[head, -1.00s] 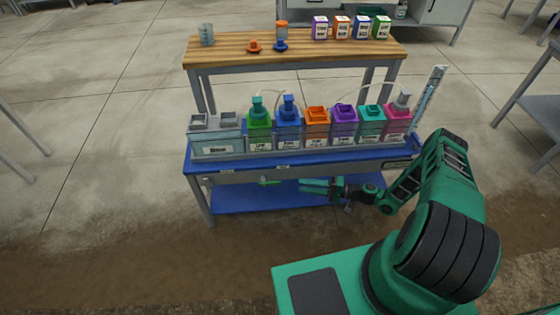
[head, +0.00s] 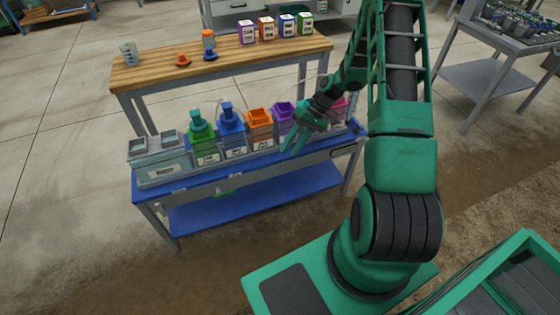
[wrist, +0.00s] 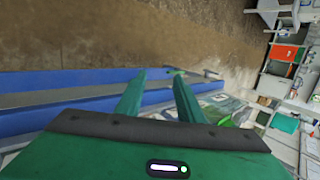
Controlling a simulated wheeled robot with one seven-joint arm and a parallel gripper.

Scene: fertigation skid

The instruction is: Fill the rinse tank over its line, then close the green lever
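The rinse tank, apparently the pale, clear-walled tank (head: 163,172) with grey caps, stands at the left end of the blue bench in the head view. Its fill level and line are too small to read. A small green piece (wrist: 177,71), possibly the lever, shows beyond my fingers in the wrist view. My gripper (head: 292,149) is raised in front of the purple container, right of the lever and apart from it. Its two fingers (wrist: 158,98) are spread with nothing between them.
Coloured containers, including a blue one (head: 233,147) and an orange one (head: 260,145), line the blue bench (head: 178,189). A wooden table (head: 150,75) behind holds a beaker (head: 129,53), small caps and several labelled bottles. The floor in front of the bench is clear.

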